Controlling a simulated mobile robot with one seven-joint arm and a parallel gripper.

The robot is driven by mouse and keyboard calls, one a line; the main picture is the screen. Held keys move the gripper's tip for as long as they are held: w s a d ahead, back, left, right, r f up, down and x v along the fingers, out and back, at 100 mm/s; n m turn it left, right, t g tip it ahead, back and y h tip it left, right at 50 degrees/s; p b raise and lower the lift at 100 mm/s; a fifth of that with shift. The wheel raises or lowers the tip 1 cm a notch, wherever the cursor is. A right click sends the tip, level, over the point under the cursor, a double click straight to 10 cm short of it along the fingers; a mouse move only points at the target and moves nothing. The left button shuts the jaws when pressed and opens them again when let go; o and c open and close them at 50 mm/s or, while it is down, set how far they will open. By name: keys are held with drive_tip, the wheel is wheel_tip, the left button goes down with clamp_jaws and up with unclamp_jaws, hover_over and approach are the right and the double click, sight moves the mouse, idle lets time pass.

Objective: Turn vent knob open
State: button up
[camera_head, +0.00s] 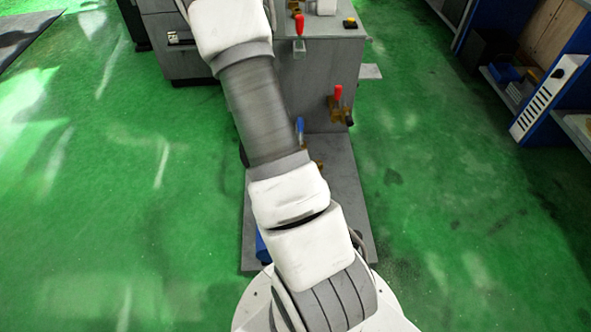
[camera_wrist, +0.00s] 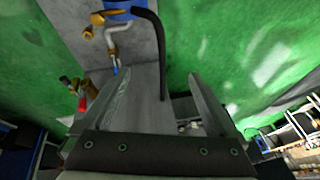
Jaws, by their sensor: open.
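My gripper (camera_wrist: 158,88) shows in the wrist view, its two fingers spread wide with nothing between them. A brass fitting with a round yellow knob (camera_wrist: 87,32) sits by the blue cylinder (camera_wrist: 122,10), beyond the fingertips. A blue-handled valve (camera_wrist: 115,69) is near the left fingertip; the blue handle also shows in the head view (camera_head: 300,126). A red-handled brass valve (camera_wrist: 83,101) lies left of the left finger; no finger visibly touches these parts. I cannot tell which part is the vent knob. The gripper is outside the head view.
The grey machine cabinet (camera_head: 310,92) stands on a grey base plate (camera_head: 352,200). Red-handled valves (camera_head: 337,96) (camera_head: 299,25) project from it. A black hose (camera_wrist: 157,50) curves beyond the fingers. Blue shelving (camera_head: 495,75) stands at right. Green floor is open on both sides.

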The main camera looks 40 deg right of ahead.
drive_tip(key=s+d+f+m+g+h+b, duration=0.1)
drive_tip(key=s+d+f+b, duration=0.1)
drive_tip(key=d+f, duration=0.5)
drive_tip(key=s+d+f+m+g+h+b, duration=0.1)
drive_tip(key=s+d+f, duration=0.1)
drive_tip(key=f, duration=0.9)
drive_tip(key=s+d+f+m+h+b, duration=0.1)
drive_tip(key=s+d+f+b, duration=0.3)
drive_tip(key=f, duration=0.6)
drive_tip(key=b+x, duration=0.1)
drive_tip(key=x, duration=0.4)
drive_tip(key=b+x, duration=0.2)
drive_tip(key=x, duration=0.4)
drive_tip(key=w+b+x, duration=0.1)
drive_tip(key=x, duration=0.4)
drive_tip(key=shift+w+d+f+b, duration=0.15)
drive_tip(key=shift+f+b, duration=0.1)
drive_tip(key=shift+b, duration=0.15)
drive_tip(key=shift+y, duration=0.3)
drive_tip(key=c, duration=1.4)
